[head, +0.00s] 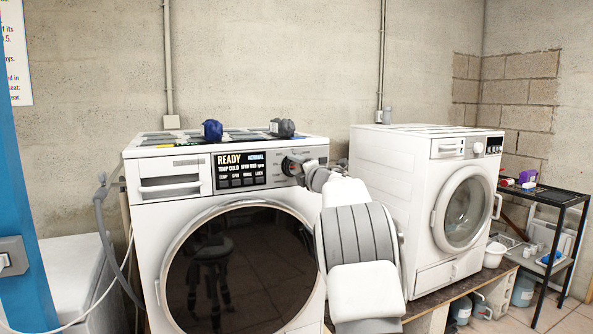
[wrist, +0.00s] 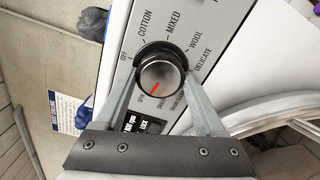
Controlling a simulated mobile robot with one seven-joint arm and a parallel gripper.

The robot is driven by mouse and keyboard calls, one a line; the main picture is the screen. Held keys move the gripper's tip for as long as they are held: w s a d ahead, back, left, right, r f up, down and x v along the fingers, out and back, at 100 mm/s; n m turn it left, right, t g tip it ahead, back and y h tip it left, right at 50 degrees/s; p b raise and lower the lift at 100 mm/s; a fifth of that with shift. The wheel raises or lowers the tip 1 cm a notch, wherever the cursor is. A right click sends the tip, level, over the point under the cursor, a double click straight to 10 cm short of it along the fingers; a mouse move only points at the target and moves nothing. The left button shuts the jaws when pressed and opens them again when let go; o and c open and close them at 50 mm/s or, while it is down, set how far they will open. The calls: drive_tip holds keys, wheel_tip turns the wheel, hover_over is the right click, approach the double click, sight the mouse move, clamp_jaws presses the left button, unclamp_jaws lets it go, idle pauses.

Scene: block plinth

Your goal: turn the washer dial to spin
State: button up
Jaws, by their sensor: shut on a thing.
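The left washer (head: 148,170) has a round dial (head: 288,167) on its front panel, right of the lit display (head: 238,169). The display reads READY. In the wrist view the dial (wrist: 162,73) has a silver face and a black rim. Its red mark points down and left, towards the SPIN label (wrist: 141,97) or between it and the label beside it; I cannot tell exactly. OFF, COTTON, MIXED, WOOL and DELICATE are printed around the dial. My gripper (wrist: 163,78) is shut on the dial, one finger on each side. In the head view my wrist partly hides it.
A blue bundle (head: 212,129) and a dark grey bundle (head: 282,127) lie on top of the left washer. A second white machine (head: 395,180) stands to the right, close to my arm. A black shelf rack (head: 550,194) stands at the far right.

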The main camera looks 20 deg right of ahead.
drive_tip(key=o, duration=1.3)
drive_tip(key=shift+o, duration=0.2)
drive_tip(key=shift+s, duration=0.1)
drive_tip(key=s+b, duration=0.1)
drive_tip(key=s, duration=1.6)
drive_tip(key=shift+s+d, duration=0.15)
drive_tip(key=shift+d, duration=0.15)
